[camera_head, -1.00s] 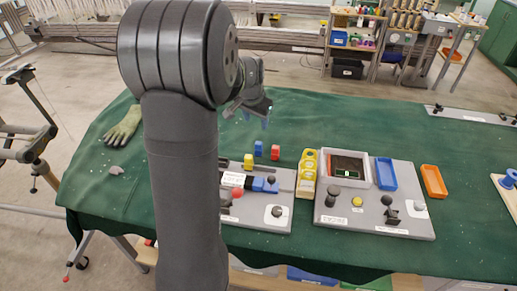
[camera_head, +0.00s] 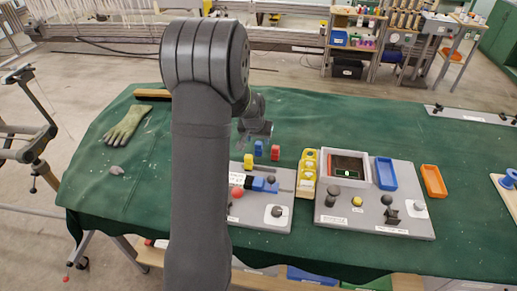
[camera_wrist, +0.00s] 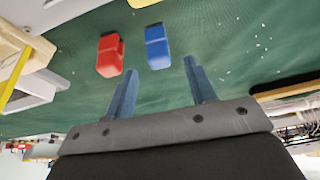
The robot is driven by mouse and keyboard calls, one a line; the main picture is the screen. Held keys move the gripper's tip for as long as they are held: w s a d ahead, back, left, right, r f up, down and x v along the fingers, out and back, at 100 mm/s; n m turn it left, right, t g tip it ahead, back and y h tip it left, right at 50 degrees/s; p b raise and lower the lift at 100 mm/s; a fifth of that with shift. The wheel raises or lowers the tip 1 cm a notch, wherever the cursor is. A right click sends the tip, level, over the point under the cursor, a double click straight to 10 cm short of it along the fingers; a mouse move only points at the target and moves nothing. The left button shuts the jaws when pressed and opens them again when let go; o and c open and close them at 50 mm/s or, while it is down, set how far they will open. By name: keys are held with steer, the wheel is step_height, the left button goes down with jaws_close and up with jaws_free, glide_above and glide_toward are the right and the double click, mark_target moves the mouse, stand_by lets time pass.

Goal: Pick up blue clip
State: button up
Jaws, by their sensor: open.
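The blue clip (camera_head: 258,148) stands on the green cloth behind the left grey panel. In the wrist view the blue clip (camera_wrist: 158,47) lies ahead of the fingers, roughly in line with the gap between them and apart from both. A red clip (camera_head: 275,152) stands right of it in the head view; in the wrist view the red clip (camera_wrist: 110,54) is on its left. A yellow clip (camera_head: 249,161) is nearer the panel. My gripper (camera_wrist: 158,80) is open and empty, its two blue fingers spread. In the head view my gripper (camera_head: 256,138) is small, just above and behind the clips.
The left panel (camera_head: 280,200) carries a red button and a blue block. The right panel (camera_head: 350,222) holds a screen and knobs. A yellow holder (camera_head: 307,172), an orange tray (camera_head: 433,181) and a glove (camera_head: 126,125) are on the cloth. Cloth behind the clips is clear.

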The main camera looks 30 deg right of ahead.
mark_target(258, 143)
steer(key=shift+x, duration=3.2)
steer(key=shift+s, duration=0.1)
steer(key=shift+c, duration=0.2)
steer(key=c, duration=1)
